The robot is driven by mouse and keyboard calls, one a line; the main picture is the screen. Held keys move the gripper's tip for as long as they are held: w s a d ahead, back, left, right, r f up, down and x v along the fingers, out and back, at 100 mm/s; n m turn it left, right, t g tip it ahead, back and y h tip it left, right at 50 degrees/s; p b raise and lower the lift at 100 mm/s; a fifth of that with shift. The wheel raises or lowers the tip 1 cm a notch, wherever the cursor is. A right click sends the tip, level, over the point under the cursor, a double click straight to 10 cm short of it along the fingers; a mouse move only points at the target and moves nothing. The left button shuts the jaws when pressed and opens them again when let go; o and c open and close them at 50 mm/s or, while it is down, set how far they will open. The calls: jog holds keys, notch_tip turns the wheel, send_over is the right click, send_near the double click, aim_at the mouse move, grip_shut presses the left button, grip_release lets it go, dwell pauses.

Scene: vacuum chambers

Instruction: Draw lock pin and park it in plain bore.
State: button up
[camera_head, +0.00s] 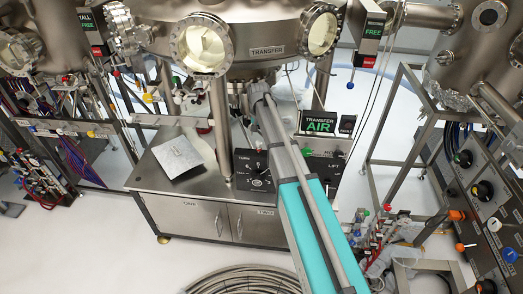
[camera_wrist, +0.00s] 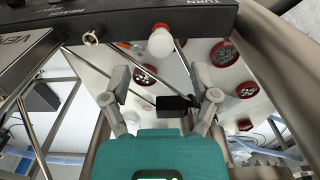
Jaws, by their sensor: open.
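My gripper (camera_wrist: 160,80) is open in the wrist view, its two grey fingers spread apart with nothing seen held. A small black block (camera_wrist: 173,103) shows between and behind the fingers; I cannot tell what it is. A small pale ring (camera_wrist: 90,38) sits at the edge of the dark panel, up and left of the fingers. I cannot tell whether it is the lock pin. A white and red knob (camera_wrist: 160,41) lies beyond the fingertips, apart from them. I cannot make out the plain bore. In the head view my arm covers the middle, and the fingers are not clearly seen.
A dark panel (camera_wrist: 130,14) marked REACH and TURN spans the wrist view's top. Red-rimmed dishes (camera_wrist: 222,54) of small parts lie beyond. The head view shows a steel cabinet (camera_head: 190,215), a TRANSFER AIR sign (camera_head: 318,123), chambers above and a coiled hose (camera_head: 245,280) on the floor.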

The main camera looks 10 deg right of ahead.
aim_at(259, 143)
jog(key=shift+f+b, duration=2.75)
jog(key=shift+f, duration=0.3)
grip_shut()
jog(key=shift+r, duration=0.2)
jog(key=shift+r+p, duration=0.5)
jog(key=shift+p, duration=0.2)
jog(key=shift+r+p, duration=0.35)
jog(key=shift+r+p, duration=1.75)
jog(key=shift+r, duration=0.2)
